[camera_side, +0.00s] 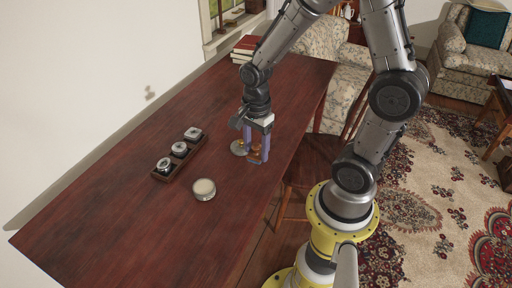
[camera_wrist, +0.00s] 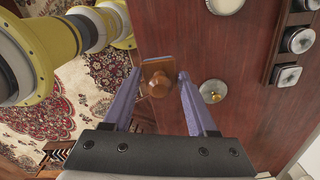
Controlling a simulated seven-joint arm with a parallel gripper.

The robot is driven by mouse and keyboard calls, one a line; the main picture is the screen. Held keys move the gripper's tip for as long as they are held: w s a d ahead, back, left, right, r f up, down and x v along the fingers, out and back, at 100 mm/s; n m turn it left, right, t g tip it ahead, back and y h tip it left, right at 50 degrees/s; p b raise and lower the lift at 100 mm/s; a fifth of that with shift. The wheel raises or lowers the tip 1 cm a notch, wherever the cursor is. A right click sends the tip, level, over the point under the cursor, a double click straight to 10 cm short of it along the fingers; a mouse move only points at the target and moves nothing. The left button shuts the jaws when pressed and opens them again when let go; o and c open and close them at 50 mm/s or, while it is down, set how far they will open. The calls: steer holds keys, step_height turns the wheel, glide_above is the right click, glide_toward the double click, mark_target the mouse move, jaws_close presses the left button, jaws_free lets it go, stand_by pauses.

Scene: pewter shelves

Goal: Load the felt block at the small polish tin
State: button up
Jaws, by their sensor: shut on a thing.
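The felt block (camera_wrist: 147,68) is a brown wooden block with a round knob and a thin blue edge along its far side. My gripper (camera_wrist: 159,75) is shut on it, one bluish finger at each side. In the side view my gripper (camera_side: 257,155) points down over the table, and the fingers partly hide the block. I cannot tell whether the block touches the table. A round tin with a cream-coloured top (camera_side: 204,189) stands apart, nearer the side camera; it also shows at the top of the wrist view (camera_wrist: 225,5).
A shallow round metal piece (camera_side: 239,148) lies left of my gripper; it also shows in the wrist view (camera_wrist: 213,92). A dark tray (camera_side: 160,178) with three pale-topped containers lies near the wall. Books (camera_side: 246,46) sit at the far end. The table's near-left part is clear.

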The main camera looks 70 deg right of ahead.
steer(key=shift+w+r, duration=0.15)
steer(key=shift+w, duration=0.1)
steer(key=w+a+m, duration=0.1)
steer(key=w, duration=0.6)
steer(key=n, duration=0.1)
glide_above(204, 187)
step_height(204, 187, down, 5)
steer(key=shift+f, duration=2.4)
steer(key=shift+f, duration=0.6)
step_height(204, 187, up, 7)
steer(key=shift+w, duration=0.1)
stand_by(0.5)
